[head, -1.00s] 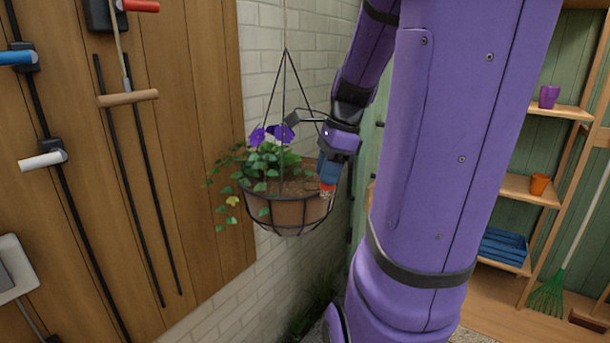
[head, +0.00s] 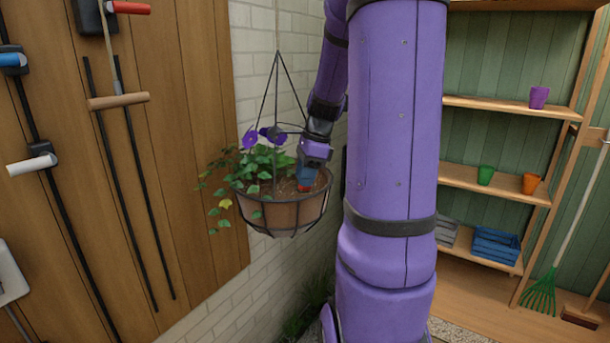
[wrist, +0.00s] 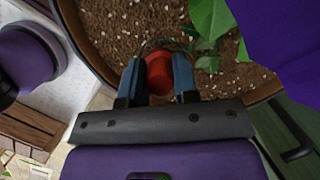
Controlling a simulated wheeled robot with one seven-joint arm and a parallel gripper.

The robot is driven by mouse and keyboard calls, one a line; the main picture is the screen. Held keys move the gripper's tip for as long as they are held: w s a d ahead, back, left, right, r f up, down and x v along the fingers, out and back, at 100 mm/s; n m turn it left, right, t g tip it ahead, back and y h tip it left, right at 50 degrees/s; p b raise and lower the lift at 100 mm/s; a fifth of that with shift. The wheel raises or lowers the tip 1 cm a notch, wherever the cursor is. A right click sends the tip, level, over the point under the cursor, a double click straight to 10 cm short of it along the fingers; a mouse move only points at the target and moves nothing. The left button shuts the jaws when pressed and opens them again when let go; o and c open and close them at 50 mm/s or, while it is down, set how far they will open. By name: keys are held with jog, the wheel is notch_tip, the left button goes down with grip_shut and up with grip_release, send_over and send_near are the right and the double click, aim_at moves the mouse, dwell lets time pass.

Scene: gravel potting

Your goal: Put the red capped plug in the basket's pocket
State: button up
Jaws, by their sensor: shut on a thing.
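The hanging basket (head: 285,214) is a brown pot in a dark wire frame, filled with brown soil (wrist: 120,30) and planted with purple flowers and green leaves. My gripper (head: 305,178) is over the right side of the basket, pointing down. In the wrist view my gripper (wrist: 158,75) is shut on the red capped plug (wrist: 158,72), with a blue finger on each side of the red cap. The plug is at or just above the soil near the rim; its lower part is hidden. A dark ring-like edge shows just beyond the cap; I cannot tell whether the plug is inside it.
Green leaves (wrist: 210,20) and a purple petal (wrist: 285,35) are close to the right of the plug. Wires rise from the basket to its hanger. A white brick wall (head: 262,75) is behind. A wooden panel (head: 170,150) stands at the left, shelves (head: 495,185) at the right.

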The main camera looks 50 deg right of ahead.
jog(key=shift+f, duration=0.1)
jog(key=o, duration=0.9)
jog(key=v, duration=1.1)
jog(key=s+a+r+n+h, duration=0.1)
jog(key=a+n, duration=0.5)
jog(key=a, duration=0.2)
jog(key=s+a+r+n+h, duration=0.1)
jog(key=a+r+n, duration=0.1)
jog(key=a+n, duration=0.55)
jog(key=s+a+f+n+t, duration=0.1)
jog(key=s+a+n, duration=0.3)
jog(key=a+n, duration=0.2)
jog(key=s+a+f+n+t, duration=0.2)
jog(key=s+a+n, duration=0.1)
jog(key=a+n, duration=0.3)
jog(key=shift+s+a, duration=0.35)
jog(key=shift+a, duration=0.35)
